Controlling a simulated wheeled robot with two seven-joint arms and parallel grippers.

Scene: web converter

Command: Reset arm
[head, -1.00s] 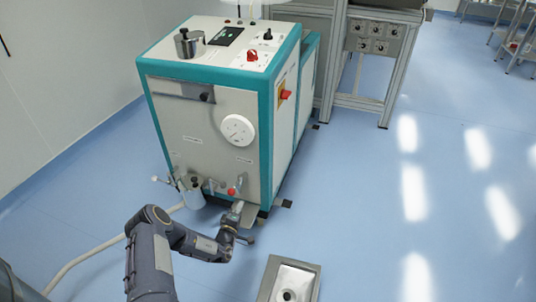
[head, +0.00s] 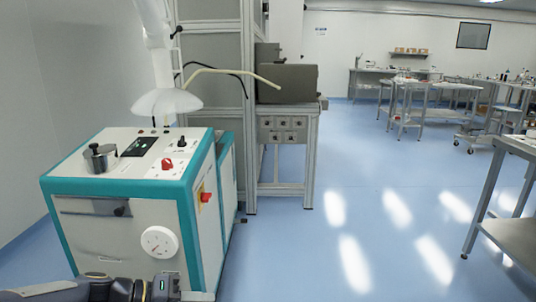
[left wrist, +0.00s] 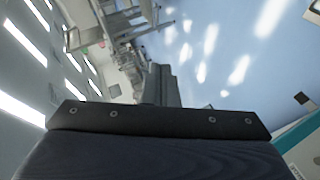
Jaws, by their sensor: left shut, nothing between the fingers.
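My left arm (head: 110,290) comes in at the bottom left of the head view, in front of the lower part of the teal-and-white machine. The fingertips do not show clearly there. In the left wrist view, the dark edge of my left gripper (left wrist: 160,122) with its screws fills the lower middle. It is shut and holds nothing. My right gripper is in neither view.
The teal-and-white machine (head: 100,222) stands close at the left, with a pot (head: 100,157), a red knob (head: 167,163) and a round dial (head: 159,242). A metal frame stand (head: 282,150) is behind it. A steel table (head: 515,230) is at right. Blue floor between is clear.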

